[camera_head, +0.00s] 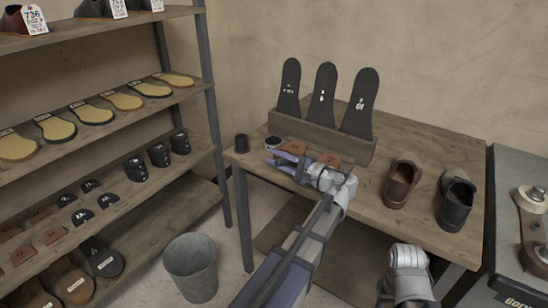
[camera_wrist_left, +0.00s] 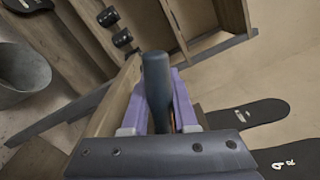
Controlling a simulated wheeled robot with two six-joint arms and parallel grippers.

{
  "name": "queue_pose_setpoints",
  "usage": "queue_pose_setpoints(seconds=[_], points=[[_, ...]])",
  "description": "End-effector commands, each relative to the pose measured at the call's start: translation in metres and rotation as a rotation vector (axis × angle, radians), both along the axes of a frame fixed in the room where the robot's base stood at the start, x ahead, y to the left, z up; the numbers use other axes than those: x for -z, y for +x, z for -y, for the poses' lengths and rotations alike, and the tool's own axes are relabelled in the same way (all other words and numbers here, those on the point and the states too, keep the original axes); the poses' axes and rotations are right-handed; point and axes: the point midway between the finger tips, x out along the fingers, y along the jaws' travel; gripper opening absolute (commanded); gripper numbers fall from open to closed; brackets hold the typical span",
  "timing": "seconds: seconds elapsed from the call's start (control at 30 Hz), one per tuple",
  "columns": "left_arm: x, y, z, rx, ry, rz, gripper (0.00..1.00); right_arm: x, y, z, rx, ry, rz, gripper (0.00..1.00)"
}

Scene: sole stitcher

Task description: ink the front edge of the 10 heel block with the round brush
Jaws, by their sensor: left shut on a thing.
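My left gripper (camera_head: 276,163), with purple fingers, is over the back left part of the wooden workbench (camera_head: 425,150). In the left wrist view it is shut on a dark blue-grey rounded handle (camera_wrist_left: 157,85), which I take for the round brush. The brush's tip is hidden. Reddish-brown pieces, perhaps heel blocks (camera_head: 331,159), lie on the bench just behind the gripper and partly behind it. I cannot read a 10 on them. A pale-rimmed pot (camera_head: 273,143) and a small dark cup (camera_head: 241,143) stand at the bench's left end.
A wooden rack (camera_head: 322,135) holds three black sole templates at the bench's back. A brown shoe (camera_head: 400,180) and a black shoe (camera_head: 456,200) stand at the right. Shelves (camera_head: 110,200) with soles and heel pieces, and a grey bucket (camera_head: 191,268), are at the left.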

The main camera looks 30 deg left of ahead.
Motion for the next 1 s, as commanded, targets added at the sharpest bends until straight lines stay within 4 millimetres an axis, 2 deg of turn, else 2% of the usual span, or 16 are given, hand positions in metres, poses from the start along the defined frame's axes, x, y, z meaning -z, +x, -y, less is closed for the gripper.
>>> queue_pose_setpoints(seconds=[0.43,1.0], points=[[0.000,0.001,0.003,-0.001,0.000,0.000,0.00,0.000,0.000,0.000,0.000,0.000,0.000,0.50],[0.000,0.003,-0.014,-0.001,0.000,0.000,0.00,0.000,0.000,0.000,0.000,0.000,0.000,0.50]])
